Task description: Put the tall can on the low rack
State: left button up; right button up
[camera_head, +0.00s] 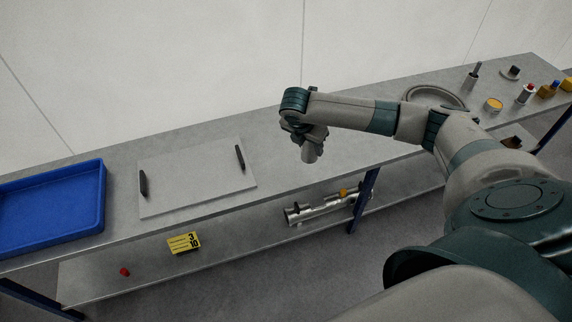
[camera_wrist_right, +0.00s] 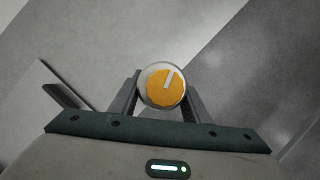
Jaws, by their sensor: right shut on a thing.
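The tall can (camera_head: 311,152) is a grey cylinder held upright in my right gripper (camera_head: 306,134), above the front part of the bench. In the right wrist view its round top shows an orange disc with a pale tab (camera_wrist_right: 163,86), between the two fingers of my right gripper (camera_wrist_right: 164,97). A flat pale rack with two dark upright handles (camera_head: 190,182) lies on the bench, left of the can, and looks like the low rack. Its corner and a handle show at left in the wrist view (camera_wrist_right: 45,100). My left gripper is not in view.
A blue tray (camera_head: 52,238) stands at the left end of the bench. Right of my arm are a round ring (camera_head: 434,93), a yellow-topped tin (camera_head: 493,104) and several small items.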

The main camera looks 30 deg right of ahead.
pick_arm(q)
jog(key=w, duration=0.1)
jog(key=w+d+r, duration=0.1)
jog(key=w, duration=0.1)
jog(key=shift+d+t, duration=0.2)
jog(key=shift+t, duration=0.2)
pick_arm(e)
jog(key=w+d+n+t, duration=0.1)
jog(key=d+n, duration=0.3)
jog(key=d, duration=0.1)
jog(key=shift+w+d+r+y, duration=0.15)
jog(key=shift+w+d+y, duration=0.15)
jog(key=shift+d+y, duration=0.1)
pick_arm(q)
jog(key=shift+s+f, duration=0.1)
jog(key=shift+s, duration=0.1)
jog(key=s+a+f+g+p, duration=0.1)
jog(key=s+a, duration=0.1)
jog(key=s, duration=0.3)
jog(key=shift+s+a+f+g, duration=0.3)
jog(key=shift+s+a+g, duration=0.1)
pick_arm(e)
jog(key=w+a+f, duration=0.7)
jog(key=w+a, duration=0.1)
jog(key=shift+w, duration=0.15)
pick_arm(q)
jog(key=shift+w, duration=0.1)
pick_arm(e)
jog(key=shift+a, duration=0.1)
